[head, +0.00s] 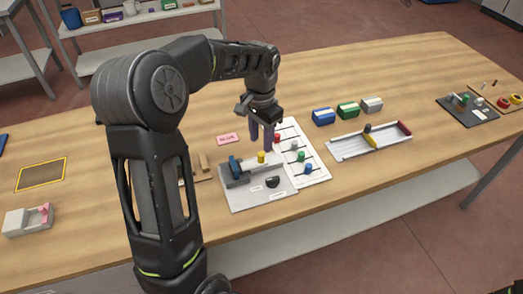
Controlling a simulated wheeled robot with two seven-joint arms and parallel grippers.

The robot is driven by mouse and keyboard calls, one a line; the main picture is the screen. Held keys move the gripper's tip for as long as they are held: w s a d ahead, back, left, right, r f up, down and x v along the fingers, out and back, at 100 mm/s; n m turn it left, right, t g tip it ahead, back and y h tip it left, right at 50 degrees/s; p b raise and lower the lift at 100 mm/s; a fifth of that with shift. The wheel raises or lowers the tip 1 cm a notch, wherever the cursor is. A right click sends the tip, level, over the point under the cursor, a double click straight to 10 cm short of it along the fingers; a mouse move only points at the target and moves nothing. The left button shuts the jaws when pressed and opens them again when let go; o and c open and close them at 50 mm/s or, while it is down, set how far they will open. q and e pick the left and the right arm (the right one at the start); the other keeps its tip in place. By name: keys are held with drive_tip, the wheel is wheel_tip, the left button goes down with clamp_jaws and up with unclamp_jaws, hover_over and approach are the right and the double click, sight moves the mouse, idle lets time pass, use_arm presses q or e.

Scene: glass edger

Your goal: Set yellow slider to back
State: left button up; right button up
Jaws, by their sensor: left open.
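A yellow knob (261,157) shows at the left side of the white slider board (318,173), in front of my left gripper. Whether it sits on that board or on the grey plate (235,198) beside it I cannot tell. Red (277,138), white (293,145), green (301,156) and blue (308,168) knobs stand on the board along dark slots. My left gripper (262,139) is open and empty, its fingers pointing down just behind the yellow knob and left of the red one. Contact cannot be made out. My right gripper is out of view.
The grey plate carries a blue part (234,165) and a black knob (272,182). A pink label (228,139) lies behind.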

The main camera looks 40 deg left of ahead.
sight(261, 154)
use_arm(q)
wheel_tip(261, 154, down, 6)
drive_tip(key=shift+r+p, duration=0.1)
drive_tip(key=shift+p, duration=0.3)
drive_tip(key=shift+c, duration=0.4)
clamp_jaws()
idle(0.8)
